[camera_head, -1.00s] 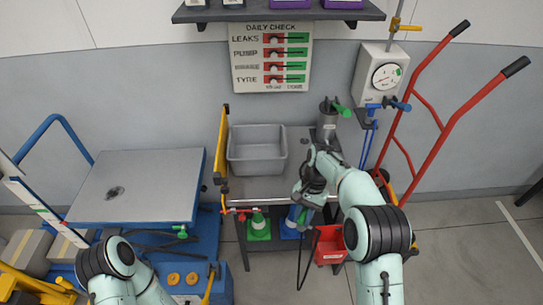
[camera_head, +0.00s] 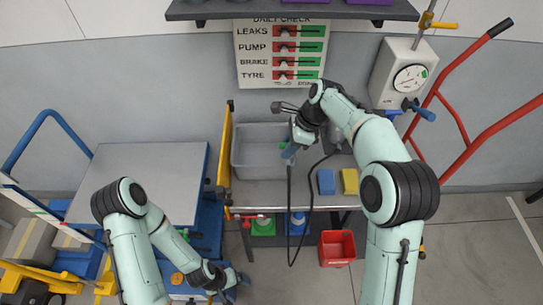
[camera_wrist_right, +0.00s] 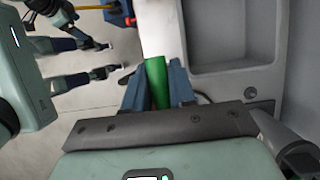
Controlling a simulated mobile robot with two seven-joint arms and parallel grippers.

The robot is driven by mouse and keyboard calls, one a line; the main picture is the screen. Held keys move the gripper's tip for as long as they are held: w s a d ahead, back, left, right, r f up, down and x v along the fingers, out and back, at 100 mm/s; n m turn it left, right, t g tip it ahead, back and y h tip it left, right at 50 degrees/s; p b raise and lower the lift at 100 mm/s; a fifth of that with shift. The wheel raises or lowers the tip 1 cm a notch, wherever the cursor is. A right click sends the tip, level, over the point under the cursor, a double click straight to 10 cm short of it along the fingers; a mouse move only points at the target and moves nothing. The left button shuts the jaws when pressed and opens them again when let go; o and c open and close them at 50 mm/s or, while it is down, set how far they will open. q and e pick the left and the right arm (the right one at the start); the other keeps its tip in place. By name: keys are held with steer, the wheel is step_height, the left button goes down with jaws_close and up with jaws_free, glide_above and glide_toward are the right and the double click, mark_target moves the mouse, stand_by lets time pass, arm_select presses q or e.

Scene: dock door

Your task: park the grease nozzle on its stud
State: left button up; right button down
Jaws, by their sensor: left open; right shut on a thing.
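My right gripper (camera_head: 288,150) is shut on the green grease nozzle (camera_head: 283,146), over the right part of the grey bin. The wrist view shows the green handle (camera_wrist_right: 157,82) upright between the two blue fingers. A black hose (camera_head: 290,220) hangs below the gripper, loops in front of the bench and rises towards the grey cylinder (camera_head: 336,140), mostly hidden by my right arm. I cannot make out the stud. My left gripper (camera_head: 234,282) is open and empty, low in front of the blue lift cart.
A red hand truck (camera_head: 455,120) and gauge box (camera_head: 402,72) stand at the right.

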steer(key=shift+s+f+b, duration=0.2)
steer(key=shift+f+b, duration=0.55)
steer(key=shift+f, duration=9.1)
arm_select(q)
steer(key=s+f, duration=0.2)
steer(key=shift+s, duration=0.4)
arm_select(e)
steer(key=c, duration=1.4)
jaws_free()
steer(key=shift+f, duration=0.1)
steer(key=o, duration=0.5)
steer(key=shift+c, duration=0.2)
